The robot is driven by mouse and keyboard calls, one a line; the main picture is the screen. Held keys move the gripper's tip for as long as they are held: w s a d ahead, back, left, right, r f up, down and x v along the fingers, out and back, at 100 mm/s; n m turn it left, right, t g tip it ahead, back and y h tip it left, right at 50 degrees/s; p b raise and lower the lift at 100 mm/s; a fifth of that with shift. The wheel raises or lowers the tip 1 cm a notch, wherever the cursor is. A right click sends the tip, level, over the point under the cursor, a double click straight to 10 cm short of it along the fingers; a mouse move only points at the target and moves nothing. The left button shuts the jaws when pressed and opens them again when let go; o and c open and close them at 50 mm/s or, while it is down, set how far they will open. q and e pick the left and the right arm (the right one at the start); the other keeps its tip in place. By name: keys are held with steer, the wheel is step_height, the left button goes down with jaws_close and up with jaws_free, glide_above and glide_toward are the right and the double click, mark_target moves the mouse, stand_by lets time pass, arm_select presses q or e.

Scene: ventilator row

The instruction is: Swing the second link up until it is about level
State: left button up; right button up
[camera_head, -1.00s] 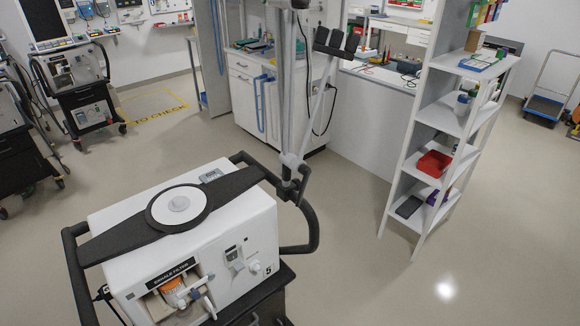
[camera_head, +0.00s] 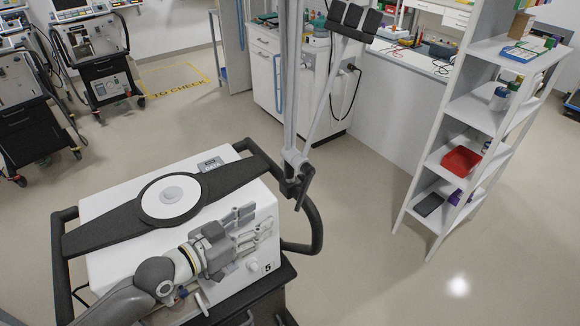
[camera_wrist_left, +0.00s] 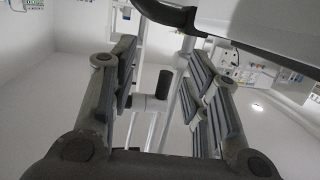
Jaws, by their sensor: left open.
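The ventilator (camera_head: 110,262) is a white box with a black rail and a black band across its top. A grey upright arm (camera_head: 291,70) rises beside its far right corner. From a joint (camera_head: 293,158) low on it, a thin pale link (camera_head: 325,95) slants steeply up right in the picture to a black holder (camera_head: 352,20). I cannot tell for sure which link is the second. My left gripper (camera_head: 258,226) is open and empty over the ventilator's front right side, apart from the links. My right gripper is not in view.
A white shelf unit (camera_head: 440,165) with a red bin (camera_head: 461,161) stands at the right. A counter (camera_head: 395,110) is behind. Other ventilator carts (camera_head: 105,75) stand at the back left. The floor between the ventilator and the shelf is clear.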

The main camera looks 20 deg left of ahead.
arm_select(q)
steer(key=t, duration=0.2)
glide_toward(285, 172)
steer(key=shift+h, duration=0.4)
steer(key=p+x, duration=0.2)
steer(key=x, duration=0.6)
steer(key=shift+w, duration=0.3)
steer(key=shift+w+d+f+p, duration=0.15)
steer(key=shift+w+d+p, duration=0.2)
steer(key=shift+w, duration=0.25)
jaws_close()
